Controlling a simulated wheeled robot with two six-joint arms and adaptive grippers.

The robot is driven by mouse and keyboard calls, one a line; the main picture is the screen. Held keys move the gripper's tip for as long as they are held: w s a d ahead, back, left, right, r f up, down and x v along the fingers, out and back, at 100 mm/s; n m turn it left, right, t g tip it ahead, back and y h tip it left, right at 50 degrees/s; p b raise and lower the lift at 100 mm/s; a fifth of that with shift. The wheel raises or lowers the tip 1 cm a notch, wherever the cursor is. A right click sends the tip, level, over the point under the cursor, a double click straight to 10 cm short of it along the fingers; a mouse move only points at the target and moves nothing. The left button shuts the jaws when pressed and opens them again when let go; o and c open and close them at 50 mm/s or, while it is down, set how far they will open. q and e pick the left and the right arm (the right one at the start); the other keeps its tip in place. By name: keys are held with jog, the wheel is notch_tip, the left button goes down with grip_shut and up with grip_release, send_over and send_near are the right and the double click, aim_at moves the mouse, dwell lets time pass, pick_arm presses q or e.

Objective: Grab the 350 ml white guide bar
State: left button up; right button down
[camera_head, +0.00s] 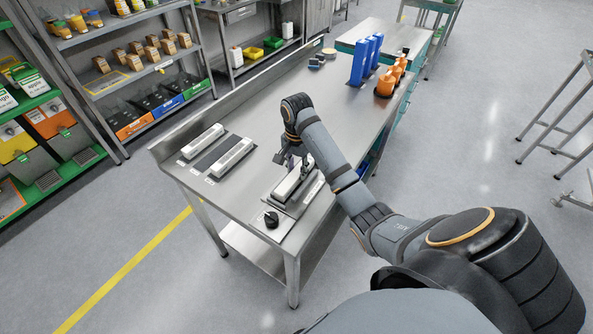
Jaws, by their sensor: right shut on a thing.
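My right gripper (293,164) is over the near part of the steel table and is shut on a white guide bar (288,187). This bar is at a metal fixture plate (311,195); whether it rests there or is lifted slightly is too small to tell. Two similar white bars lie farther left, one at the table's left edge (203,141) and one beside it (231,158), with a dark strip (217,151) between them. Any volume labels are unreadable. My left gripper is out of view.
A black knob (271,219) stands at the table's near corner. Blue upright holders (366,60) and orange parts (390,80) stand at the far end. The middle of the steel table (250,115) is clear. Stocked shelves (150,60) stand at the left.

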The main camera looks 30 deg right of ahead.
aim_at(297, 171)
notch_tip(297, 171, up, 4)
jog(key=p, duration=0.3)
jog(key=shift+f, duration=0.1)
pick_arm(q)
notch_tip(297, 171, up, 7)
jog(key=p, duration=0.3)
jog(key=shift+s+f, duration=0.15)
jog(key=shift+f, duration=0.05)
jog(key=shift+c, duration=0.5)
pick_arm(e)
jog(key=w+a+r, duration=0.8)
jog(key=a, duration=0.3)
jog(key=shift+w+a, duration=0.15)
jog(key=shift+w, duration=0.05)
